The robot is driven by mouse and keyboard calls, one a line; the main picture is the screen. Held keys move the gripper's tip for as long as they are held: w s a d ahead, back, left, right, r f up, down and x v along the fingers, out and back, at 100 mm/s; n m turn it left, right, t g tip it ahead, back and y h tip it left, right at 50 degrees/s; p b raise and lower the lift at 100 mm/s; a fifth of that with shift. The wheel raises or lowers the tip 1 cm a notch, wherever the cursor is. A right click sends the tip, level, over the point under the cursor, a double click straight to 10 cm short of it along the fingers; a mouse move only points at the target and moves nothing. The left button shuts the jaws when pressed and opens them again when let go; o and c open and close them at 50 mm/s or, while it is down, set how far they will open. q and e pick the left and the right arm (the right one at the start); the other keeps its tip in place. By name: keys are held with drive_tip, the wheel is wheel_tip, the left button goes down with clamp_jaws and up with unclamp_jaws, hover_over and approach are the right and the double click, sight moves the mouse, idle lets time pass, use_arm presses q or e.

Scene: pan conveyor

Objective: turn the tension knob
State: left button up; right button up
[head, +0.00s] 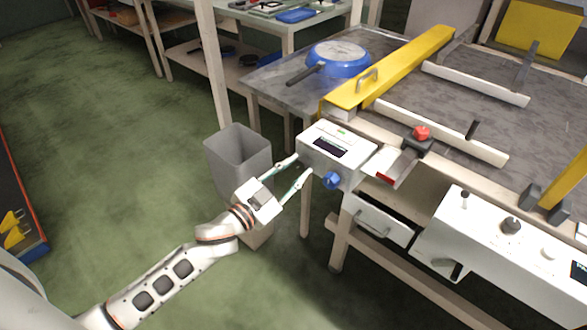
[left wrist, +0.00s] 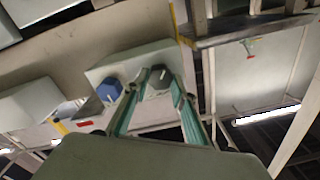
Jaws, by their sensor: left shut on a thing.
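A white control box (head: 335,147) with a small dark display stands at the near left corner of the conveyor table. A blue knob (head: 331,180) sits on its front face and also shows in the left wrist view (left wrist: 108,91). A dark grey knob (left wrist: 160,78) sits beside it on the same face. My left gripper (head: 302,166) reaches the box from the left, with its fingers on both sides of the grey knob, shut on it. The grey knob is hard to make out in the head view. Which knob is the tension knob is not labelled. My right gripper is out of view.
A grey bin (head: 238,156) stands on the floor behind my left gripper. A blue pan (head: 338,60) lies on the table behind the box. A red button (head: 421,132) and an open drawer (head: 380,220) are to the right.

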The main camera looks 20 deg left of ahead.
use_arm(q)
drive_tip(key=shift+r+m, duration=0.1)
drive_tip(key=shift+m, duration=0.6)
drive_tip(key=shift+p, duration=0.3)
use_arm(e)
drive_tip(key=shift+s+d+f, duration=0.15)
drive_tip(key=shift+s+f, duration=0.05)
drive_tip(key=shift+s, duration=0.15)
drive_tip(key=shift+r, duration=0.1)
use_arm(q)
drive_tip(key=o, duration=1.1)
drive_tip(key=v, duration=1.2)
drive_tip(key=shift+d, duration=0.1)
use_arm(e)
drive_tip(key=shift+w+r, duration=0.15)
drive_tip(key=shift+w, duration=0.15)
use_arm(q)
drive_tip(key=shift+s, duration=0.1)
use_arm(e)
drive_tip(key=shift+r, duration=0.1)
